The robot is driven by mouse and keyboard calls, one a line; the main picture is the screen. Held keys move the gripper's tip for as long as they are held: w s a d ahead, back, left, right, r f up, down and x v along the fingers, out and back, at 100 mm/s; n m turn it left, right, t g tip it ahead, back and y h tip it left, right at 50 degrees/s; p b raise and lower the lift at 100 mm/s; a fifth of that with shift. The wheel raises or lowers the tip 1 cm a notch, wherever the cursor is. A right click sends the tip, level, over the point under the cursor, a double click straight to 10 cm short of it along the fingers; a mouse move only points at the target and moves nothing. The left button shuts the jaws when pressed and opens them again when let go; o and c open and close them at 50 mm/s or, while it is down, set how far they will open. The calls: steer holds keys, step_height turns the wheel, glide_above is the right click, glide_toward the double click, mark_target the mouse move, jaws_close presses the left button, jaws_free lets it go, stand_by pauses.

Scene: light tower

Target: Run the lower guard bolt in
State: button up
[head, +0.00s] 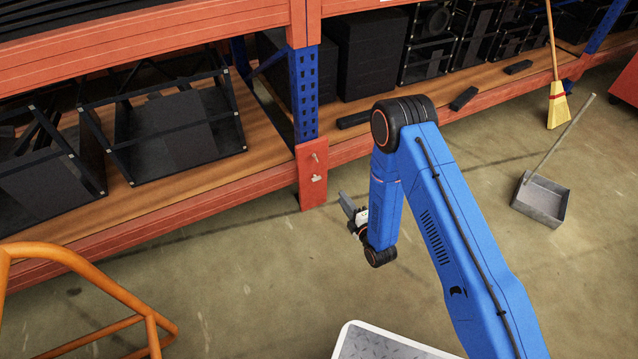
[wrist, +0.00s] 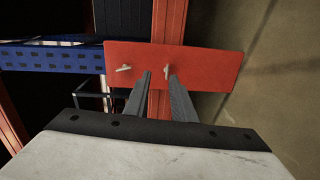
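A red guard plate (head: 312,192) covers the foot of the blue rack upright, and it also shows in the wrist view (wrist: 215,72). Two pale bolts stick out of it: the upper bolt (head: 315,157) and the lower bolt (head: 317,178). The wrist view is turned sideways, so the upper bolt (wrist: 123,69) is on the left and the lower bolt (wrist: 167,71) on the right. My gripper (wrist: 160,76) is open and empty, pointing at the plate. Its fingertips lie to either side of the lower bolt in that view. In the head view my gripper (head: 346,205) is right of the plate, apparently short of it.
The blue upright (head: 304,95) and orange shelf beams (head: 130,225) stand around the plate. Black crates (head: 180,130) fill the shelf. An orange tubular frame (head: 100,285) is at lower left. A dustpan (head: 541,198) and broom (head: 557,100) stand at right. The floor between is clear.

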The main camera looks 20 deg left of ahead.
mark_target(316, 178)
steer(key=s+f+n+y, duration=0.1)
steer(key=s+f, duration=0.2)
steer(key=s, duration=0.1)
steer(key=x, duration=1.8)
steer(key=shift+f, duration=0.25)
steer(key=shift+c, duration=0.2)
jaws_close()
